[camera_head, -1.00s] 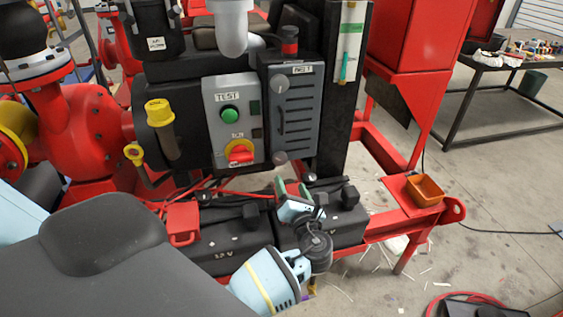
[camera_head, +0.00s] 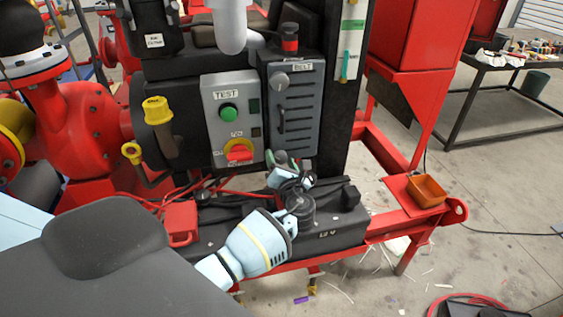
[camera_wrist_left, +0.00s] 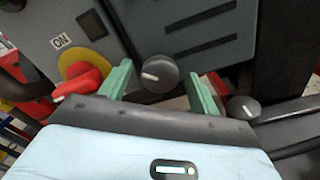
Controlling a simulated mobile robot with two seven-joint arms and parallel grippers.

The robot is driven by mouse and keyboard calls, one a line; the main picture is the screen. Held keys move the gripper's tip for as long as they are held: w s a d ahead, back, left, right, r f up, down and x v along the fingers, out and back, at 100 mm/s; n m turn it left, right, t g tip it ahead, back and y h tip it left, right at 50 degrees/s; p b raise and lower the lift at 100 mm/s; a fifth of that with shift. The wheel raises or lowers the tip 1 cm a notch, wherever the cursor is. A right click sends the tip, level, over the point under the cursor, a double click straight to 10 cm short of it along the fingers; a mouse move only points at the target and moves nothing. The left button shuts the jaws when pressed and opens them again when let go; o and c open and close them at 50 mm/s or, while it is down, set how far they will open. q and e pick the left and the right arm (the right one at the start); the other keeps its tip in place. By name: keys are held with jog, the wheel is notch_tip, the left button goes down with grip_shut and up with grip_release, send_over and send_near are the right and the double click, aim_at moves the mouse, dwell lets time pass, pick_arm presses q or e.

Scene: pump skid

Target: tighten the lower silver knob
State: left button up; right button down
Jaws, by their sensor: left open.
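The lower knob (camera_wrist_left: 159,73) of the BELT panel is round and grey with a pale mark. In the left wrist view it sits between the two green fingertips of my left gripper (camera_wrist_left: 160,90), with space on both sides. In the head view my left gripper (camera_head: 284,170) is just below the panel's bottom edge, and the lower knob (camera_head: 280,157) is partly hidden by it. The gripper is open and empty. The upper knob (camera_head: 278,80) is at the top left of the BELT panel (camera_head: 299,105). My right gripper is out of view.
The TEST box with a green button (camera_head: 228,112) and red switch (camera_head: 239,152) stands left of the panel. A black battery (camera_head: 340,228) lies below my gripper. Another dark round knob (camera_wrist_left: 243,108) is right of the fingers. An orange tray (camera_head: 427,191) sits at right.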

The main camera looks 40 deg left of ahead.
pick_arm(q)
jog(key=shift+c, duration=0.4)
jog(key=c, duration=0.9)
jog(key=n, duration=0.2)
jog(key=shift+n, duration=2.5)
jog(key=o, duration=1)
